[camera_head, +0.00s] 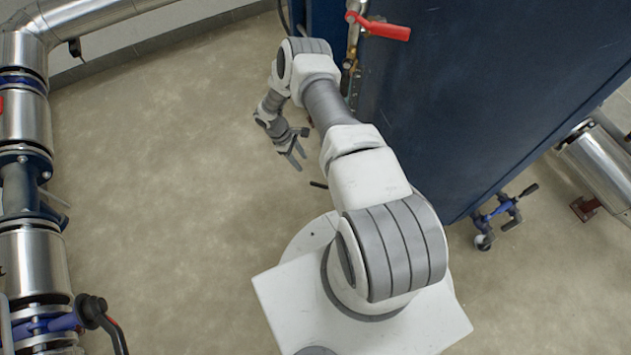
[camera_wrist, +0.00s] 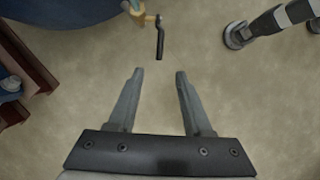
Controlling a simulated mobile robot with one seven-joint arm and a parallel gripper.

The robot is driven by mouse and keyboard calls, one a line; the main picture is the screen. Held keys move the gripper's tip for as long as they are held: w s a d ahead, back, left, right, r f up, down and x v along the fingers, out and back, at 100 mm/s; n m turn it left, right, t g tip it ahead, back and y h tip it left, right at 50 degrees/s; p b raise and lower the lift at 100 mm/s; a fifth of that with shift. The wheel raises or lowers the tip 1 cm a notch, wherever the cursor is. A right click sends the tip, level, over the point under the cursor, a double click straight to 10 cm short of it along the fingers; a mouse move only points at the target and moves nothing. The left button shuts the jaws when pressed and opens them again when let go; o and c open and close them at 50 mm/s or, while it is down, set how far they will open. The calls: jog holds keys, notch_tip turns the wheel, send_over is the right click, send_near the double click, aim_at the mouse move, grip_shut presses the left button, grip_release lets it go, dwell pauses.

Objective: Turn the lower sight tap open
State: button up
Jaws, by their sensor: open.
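The lower tap shows in the wrist view as a black lever (camera_wrist: 160,42) on a small brass body (camera_wrist: 139,14). The lever points down the picture, toward my gripper. In the head view a short dark handle (camera_head: 318,184) shows beside my arm; the tap's body is hidden there. My gripper (camera_head: 294,160) is open and empty, low over the floor and left of the blue unit. In the wrist view my gripper (camera_wrist: 160,76) has the lever beyond its fingertips, roughly centred between them and apart from both.
An upper tap with a red handle (camera_head: 385,28) sits on a vertical pipe by the blue unit (camera_head: 480,90). Steel pipes (camera_head: 22,125) stand at left. Brown metal parts (camera_wrist: 32,68) lie at the wrist view's left. The floor (camera_head: 170,190) between is clear.

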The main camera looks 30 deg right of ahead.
aim_at(317, 184)
jog(key=b+x, duration=0.4)
jog(key=x, duration=1)
jog(key=shift+s+d+f, duration=0.1)
jog(key=shift+d+f, duration=0.05)
jog(key=shift+f, duration=0.05)
grip_shut()
dwell(0.8)
